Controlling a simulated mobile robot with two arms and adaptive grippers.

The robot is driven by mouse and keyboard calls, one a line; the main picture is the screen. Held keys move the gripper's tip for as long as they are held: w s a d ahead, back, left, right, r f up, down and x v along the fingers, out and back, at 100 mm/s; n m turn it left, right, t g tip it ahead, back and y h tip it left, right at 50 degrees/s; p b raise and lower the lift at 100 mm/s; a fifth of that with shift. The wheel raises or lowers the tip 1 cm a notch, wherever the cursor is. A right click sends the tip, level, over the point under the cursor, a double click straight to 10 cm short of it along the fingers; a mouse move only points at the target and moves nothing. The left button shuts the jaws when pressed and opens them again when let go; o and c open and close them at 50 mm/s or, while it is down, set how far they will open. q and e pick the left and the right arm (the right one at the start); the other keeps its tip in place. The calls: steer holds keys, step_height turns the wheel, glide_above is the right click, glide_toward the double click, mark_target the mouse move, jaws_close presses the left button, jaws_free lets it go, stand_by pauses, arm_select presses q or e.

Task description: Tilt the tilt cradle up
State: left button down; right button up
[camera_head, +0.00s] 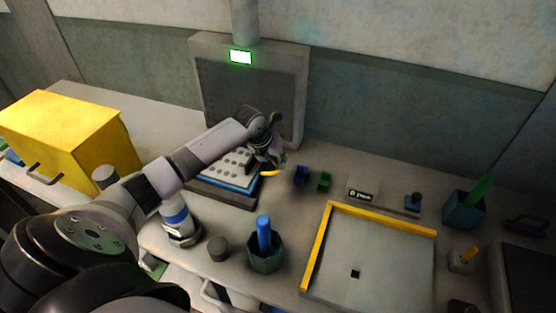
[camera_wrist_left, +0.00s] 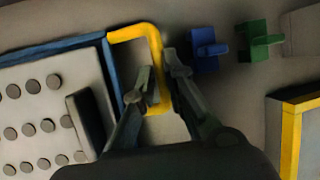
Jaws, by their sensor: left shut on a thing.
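The tilt cradle (camera_head: 222,182) is a blue-edged tray on a dark base, left of centre on the bench, bearing a pale plate with several round studs. It looks about flat; its exact angle is hard to tell. In the left wrist view its blue edge (camera_wrist_left: 112,75) lies left of my fingers, and a yellow bent handle (camera_wrist_left: 135,32) sticks out from it. My left gripper (camera_head: 273,162) is at the cradle's right side, with its fingers (camera_wrist_left: 160,92) shut on the handle. In the head view the wrist hides part of the cradle. My right gripper is not in view.
A blue block (camera_head: 301,175) and a green block (camera_head: 324,181) stand close right of the handle. A grey panel (camera_head: 250,95) rises behind the cradle. A yellow box (camera_head: 70,135) stands left, a dark cup (camera_head: 265,250) in front, a yellow-edged plate (camera_head: 380,255) right.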

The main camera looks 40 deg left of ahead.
arm_select(q)
steer(key=shift+r+t, duration=0.35)
steer(key=shift+t, duration=0.05)
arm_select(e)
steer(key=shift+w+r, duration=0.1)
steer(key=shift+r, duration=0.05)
